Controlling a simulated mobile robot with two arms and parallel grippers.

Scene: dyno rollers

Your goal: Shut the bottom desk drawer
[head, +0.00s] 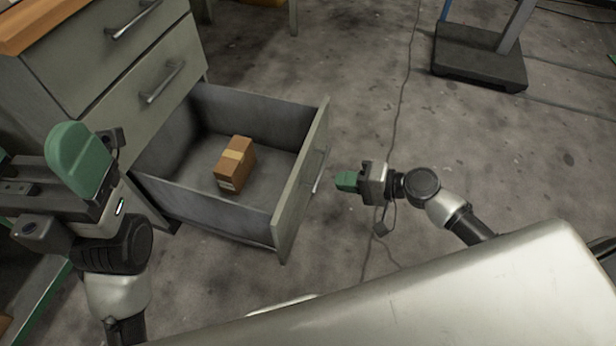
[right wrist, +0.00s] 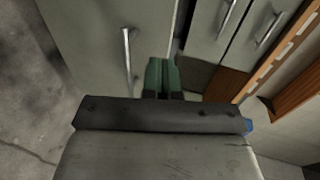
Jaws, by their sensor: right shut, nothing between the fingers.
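The bottom desk drawer (head: 290,190) is pulled far out of the grey desk (head: 100,60). A small brown cardboard box (head: 236,164) lies inside it. My right gripper (head: 345,181) is shut and empty, just to the right of the drawer's front panel and its handle (head: 319,172), with a small gap seeming to remain in the head view. In the right wrist view the green fingertips (right wrist: 161,75) are together, beside the drawer handle (right wrist: 128,62). My left gripper (head: 80,160) is at the left near the desk; its finger opening cannot be made out.
Two upper drawers (head: 165,85) of the desk are closed. A dark base with a post (head: 478,58) stands at the top right. A thin cable (head: 398,120) runs along the concrete floor. Floor to the right of the drawer is mostly clear.

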